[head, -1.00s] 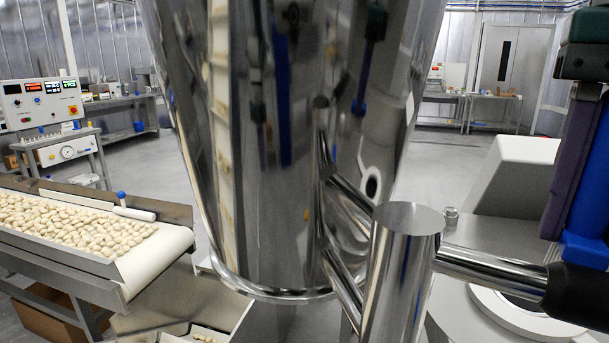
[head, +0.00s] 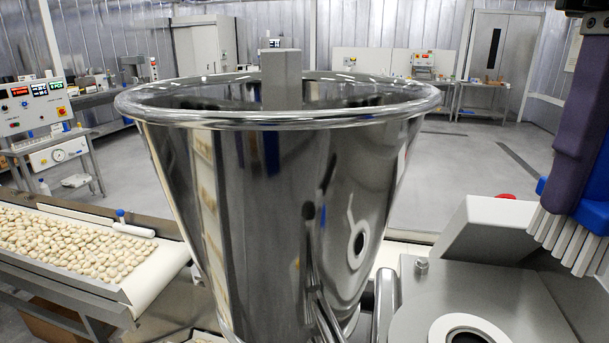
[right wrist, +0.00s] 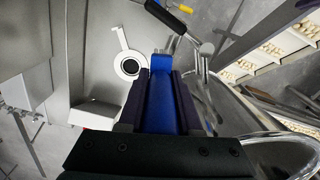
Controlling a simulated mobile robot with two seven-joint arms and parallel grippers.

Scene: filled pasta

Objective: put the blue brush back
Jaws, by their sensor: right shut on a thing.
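The blue brush (head: 597,209) hangs at the right edge of the head view, with its pale bristles pointing down over the grey machine. My right gripper (right wrist: 161,80) is shut on it. In the right wrist view the brush's blue body (right wrist: 166,108) lies between the two purple fingers. In the head view one purple finger covers part of the brush, and its upper part is out of frame. The brush's place to be put back is not clearly identifiable. My left gripper is not in view.
A large shiny steel hopper (head: 270,190) fills the middle of the head view. The grey machine (head: 470,300) with a round opening stands below the brush. A conveyor (head: 160,270) with pasta pieces runs at the left. Open floor lies behind the hopper.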

